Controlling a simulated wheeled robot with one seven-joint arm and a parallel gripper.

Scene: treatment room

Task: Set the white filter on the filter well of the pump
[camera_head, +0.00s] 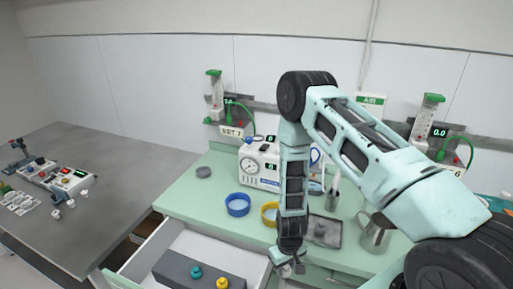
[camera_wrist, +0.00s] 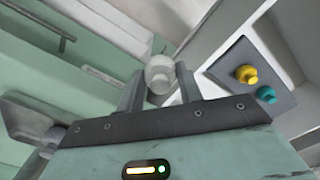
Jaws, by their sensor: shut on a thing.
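The white filter (camera_wrist: 159,72), a round pale piece with a smaller stub, sits between the fingers of my gripper (camera_wrist: 161,92) in the wrist view. My gripper is shut on it. In the head view my gripper (camera_head: 290,261) hangs low at the right side of the open drawer, below the bench top; the filter is too small to make out clearly there. The pump (camera_head: 261,166), a white box with a round gauge and a small display, stands at the back of the green bench, up and left of my gripper. Its filter well cannot be made out clearly.
The open drawer (camera_head: 150,247) holds a grey block (camera_head: 178,271) with teal and yellow knobs. A blue ring (camera_head: 237,205), a yellow ring (camera_head: 269,214), a dark tray (camera_head: 322,231) and a metal jug (camera_head: 376,236) stand on the bench. A grey table (camera_head: 100,170) is at left.

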